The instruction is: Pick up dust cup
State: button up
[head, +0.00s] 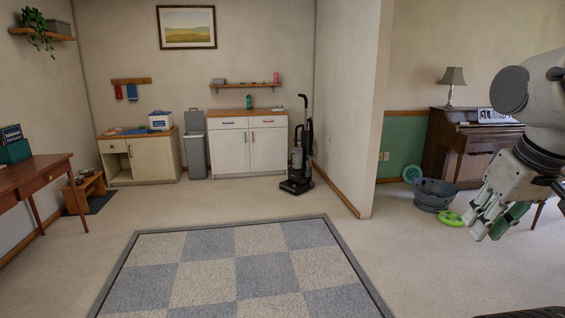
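My gripper (482,222) hangs at the right edge, pointing down and left, far from the vacuum. Its fingers overlap in this view, so their opening is unclear. A green shape (510,220) shows beside the fingers; I cannot tell whether it touches them.
A checkered rug (232,268) lies on open floor ahead. White cabinets (249,145) and a grey bin (195,146) stand left of the vacuum.

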aim_at(297, 157)
jog(key=i+u, duration=0.15)
jog(key=i, duration=5.15)
jog(key=i+z, duration=0.15)
jog(key=i, duration=0.3)
jog(key=i+j+z, duration=0.15)
jog(key=i, duration=0.3)
jog(key=i+j+z, duration=0.15)
jog(key=i, duration=0.3)
